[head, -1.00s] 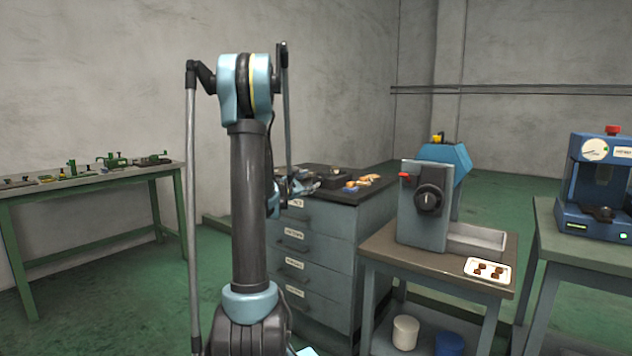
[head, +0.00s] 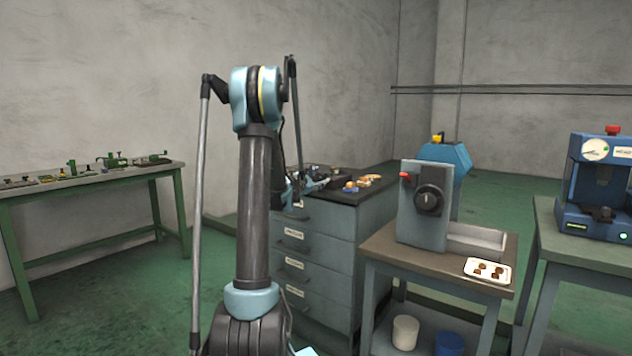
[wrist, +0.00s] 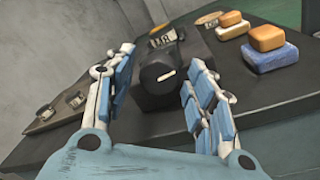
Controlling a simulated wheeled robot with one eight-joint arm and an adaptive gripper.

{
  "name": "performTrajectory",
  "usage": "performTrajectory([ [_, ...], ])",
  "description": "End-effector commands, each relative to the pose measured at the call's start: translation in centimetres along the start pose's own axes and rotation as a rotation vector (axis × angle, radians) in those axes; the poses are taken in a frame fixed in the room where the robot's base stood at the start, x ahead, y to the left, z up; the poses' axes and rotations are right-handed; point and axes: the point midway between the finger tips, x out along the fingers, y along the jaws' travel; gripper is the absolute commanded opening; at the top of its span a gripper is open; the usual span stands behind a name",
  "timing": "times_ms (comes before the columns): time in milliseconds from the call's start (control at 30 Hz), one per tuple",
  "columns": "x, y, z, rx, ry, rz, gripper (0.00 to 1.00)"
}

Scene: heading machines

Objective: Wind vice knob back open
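The dark vice (wrist: 180,52) sits on the dark cabinet top and shows in the middle of the wrist view. Its black knob (wrist: 157,80) faces my camera and has a short white mark on its face. My gripper (wrist: 157,62) is open, with one finger to the left of the knob and one to the right. Gaps show between the fingers and the knob. In the head view my gripper (head: 312,184) is low over the cabinet's left end, and the vice (head: 341,181) is partly hidden there.
Orange, tan and blue blocks (wrist: 270,55) lie right of the vice. The drawer cabinet (head: 325,250) stands beside a table holding a grey machine (head: 422,220) with its own black dial. A blue machine (head: 600,190) stands at far right, a green-legged bench (head: 90,180) at left.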

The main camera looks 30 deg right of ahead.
Motion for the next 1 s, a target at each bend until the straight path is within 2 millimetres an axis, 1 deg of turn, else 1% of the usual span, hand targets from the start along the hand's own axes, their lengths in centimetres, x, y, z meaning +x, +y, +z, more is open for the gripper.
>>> performTrajectory([
  [33, -0.01, 0.01, 0.00, 0.000, 0.000, 0.000, 0.32],
  [67, -0.01, 0.01, 0.00, 0.000, 0.000, 0.000, 0.25],
  [100, -0.01, 0.01, 0.00, 0.000, 0.000, 0.000, 0.16],
  [133, -0.02, 0.00, 0.00, 0.000, 0.000, 0.000, 0.10],
  [333, -0.02, -0.02, 0.00, 0.012, -0.001, 0.000, 0.10],
  [600, -0.02, -0.04, -0.01, 0.113, -0.008, 0.005, 0.10],
  [867, -0.04, -0.07, 0.00, 0.118, -0.008, 0.005, 0.10],
  [900, -0.04, -0.07, 0.00, 0.118, -0.008, 0.005, 0.36],
  [967, -0.04, -0.07, 0.00, 0.118, -0.008, 0.005, 0.50],
  [1000, -0.04, -0.06, 0.00, 0.118, -0.008, 0.005, 0.54],
])
